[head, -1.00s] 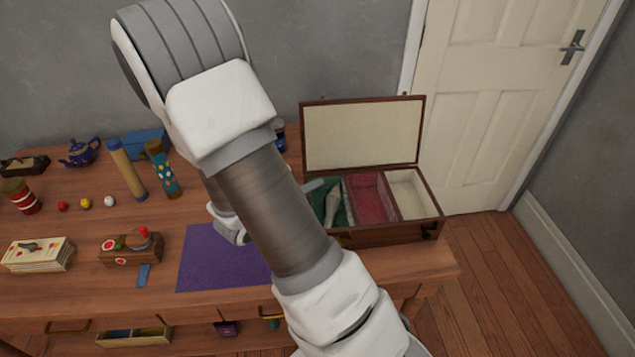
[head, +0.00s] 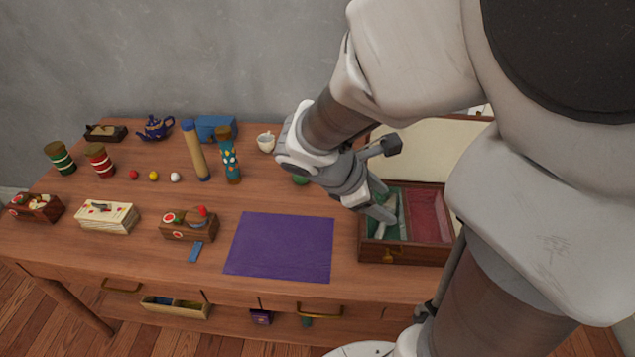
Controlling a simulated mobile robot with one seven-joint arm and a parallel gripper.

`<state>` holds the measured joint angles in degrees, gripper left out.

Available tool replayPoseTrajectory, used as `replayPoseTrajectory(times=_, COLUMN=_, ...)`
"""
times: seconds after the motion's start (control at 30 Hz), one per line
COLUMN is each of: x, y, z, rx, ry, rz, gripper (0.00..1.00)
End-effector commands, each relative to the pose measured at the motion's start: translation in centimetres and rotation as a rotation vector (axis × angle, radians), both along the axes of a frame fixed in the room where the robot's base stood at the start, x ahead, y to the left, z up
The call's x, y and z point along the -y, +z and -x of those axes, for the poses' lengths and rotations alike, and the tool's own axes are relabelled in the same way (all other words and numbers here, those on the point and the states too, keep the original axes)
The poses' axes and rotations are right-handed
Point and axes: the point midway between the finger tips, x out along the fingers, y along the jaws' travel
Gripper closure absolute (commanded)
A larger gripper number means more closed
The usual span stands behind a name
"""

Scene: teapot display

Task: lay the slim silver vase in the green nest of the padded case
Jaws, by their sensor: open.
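The padded case (head: 402,256) stands open at the right of the table, its lid raised behind it. Its left compartment is the green nest (head: 405,228), beside a red one. The slim silver vase (head: 389,222) appears as a pale shape lying in the green nest, partly hidden by my gripper. My gripper (head: 383,202) is open, its fingers over the left side of the green nest, close to the vase. I cannot tell whether the fingers touch it.
A purple mat (head: 280,246) lies bare left of the case. A white cup (head: 266,142), patterned bottle (head: 229,160) and blue teapot (head: 155,128) stand farther back. Small boxes, including a wooden one (head: 188,228), line the front left.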

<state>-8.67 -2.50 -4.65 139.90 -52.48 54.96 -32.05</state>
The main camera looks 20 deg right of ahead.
Motion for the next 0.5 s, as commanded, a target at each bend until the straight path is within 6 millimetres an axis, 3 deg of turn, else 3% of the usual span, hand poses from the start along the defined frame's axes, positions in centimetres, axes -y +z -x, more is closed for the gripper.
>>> replayPoseTrajectory(times=0.5, x=-8.3, y=6.5, z=4.9, rx=0.621, ry=-0.753, rz=-0.631, gripper=0.35)
